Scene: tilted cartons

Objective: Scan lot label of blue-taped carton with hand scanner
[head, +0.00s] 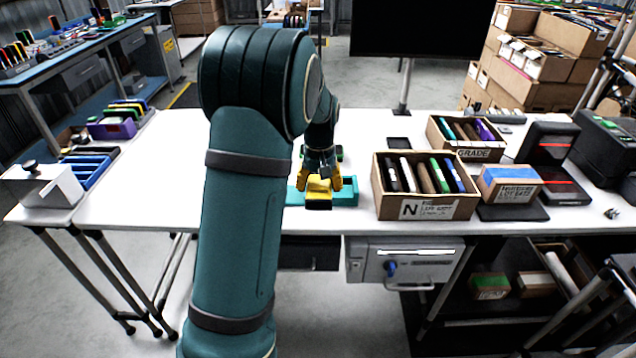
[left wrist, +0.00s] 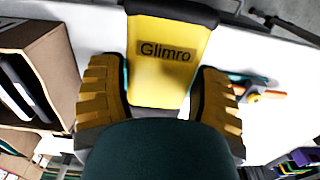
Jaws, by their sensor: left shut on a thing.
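My left gripper (head: 319,186) is shut on the yellow hand scanner (head: 318,195), at or just above a teal tray (head: 346,193) on the white table. I cannot tell whether the scanner touches the tray. In the left wrist view, the scanner (left wrist: 168,62), marked "Glimro", sits between the ridged yellow fingers (left wrist: 165,105). My right gripper is not in view.
An open carton marked N (head: 425,208), holding several upright items, stands between the tray and the blue-taped carton. A GRADE carton (head: 473,155) is behind it. Black devices (head: 550,145) stand at right. A dark screen (head: 422,28) rises behind the table.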

